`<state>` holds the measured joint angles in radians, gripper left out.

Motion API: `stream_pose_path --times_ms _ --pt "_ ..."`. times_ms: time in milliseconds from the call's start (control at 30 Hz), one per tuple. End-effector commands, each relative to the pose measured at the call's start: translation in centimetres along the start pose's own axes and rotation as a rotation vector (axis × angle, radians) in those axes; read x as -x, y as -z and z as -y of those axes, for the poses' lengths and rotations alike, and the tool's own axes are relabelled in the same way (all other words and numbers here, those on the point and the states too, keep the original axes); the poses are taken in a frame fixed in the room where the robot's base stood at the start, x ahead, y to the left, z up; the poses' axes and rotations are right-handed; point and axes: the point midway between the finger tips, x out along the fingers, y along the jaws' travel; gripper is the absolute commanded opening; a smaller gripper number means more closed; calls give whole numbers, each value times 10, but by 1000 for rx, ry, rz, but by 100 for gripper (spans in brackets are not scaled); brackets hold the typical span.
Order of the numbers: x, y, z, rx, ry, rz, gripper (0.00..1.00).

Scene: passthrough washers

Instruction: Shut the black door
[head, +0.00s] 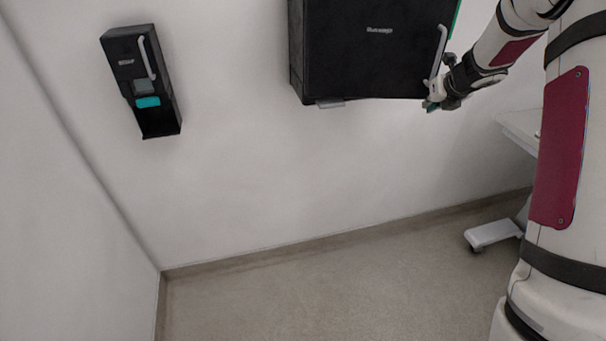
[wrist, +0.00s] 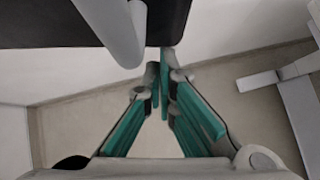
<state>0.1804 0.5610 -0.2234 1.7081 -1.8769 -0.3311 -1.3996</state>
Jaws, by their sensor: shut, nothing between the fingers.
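The black door (head: 365,45) is the front of a black wall cabinet at the top of the head view, partly cut off. A pale vertical handle (head: 438,52) is at its right side. A green strip (head: 456,18) shows along its right edge; how far the door stands open is hard to tell. My gripper (head: 431,105) is shut and empty, just below the handle's lower end at the door's lower right corner. In the wrist view, the teal fingers (wrist: 158,72) meet beside the handle (wrist: 112,28) and the door's dark lower edge (wrist: 40,25); contact is unclear.
A smaller black dispenser (head: 143,85) with a pale handle and teal part hangs on the wall at left. A white table (head: 522,125) with a pale foot (head: 492,235) stands at right, partly behind my arm. The floor below the cabinet is clear.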

Motion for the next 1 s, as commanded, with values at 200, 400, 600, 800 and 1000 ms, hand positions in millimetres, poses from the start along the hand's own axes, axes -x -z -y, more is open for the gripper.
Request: stream_pose_path --times_ms 200,400,600,800,1000 --pt "-35 -31 5 90 -85 1 0" --pt "-58 -52 5 153 -149 1 0" --pt "-68 -65 2 189 -188 0 0" --pt "-70 -71 1 203 -201 2 0" --pt "-70 -73 0 203 -202 7 0"
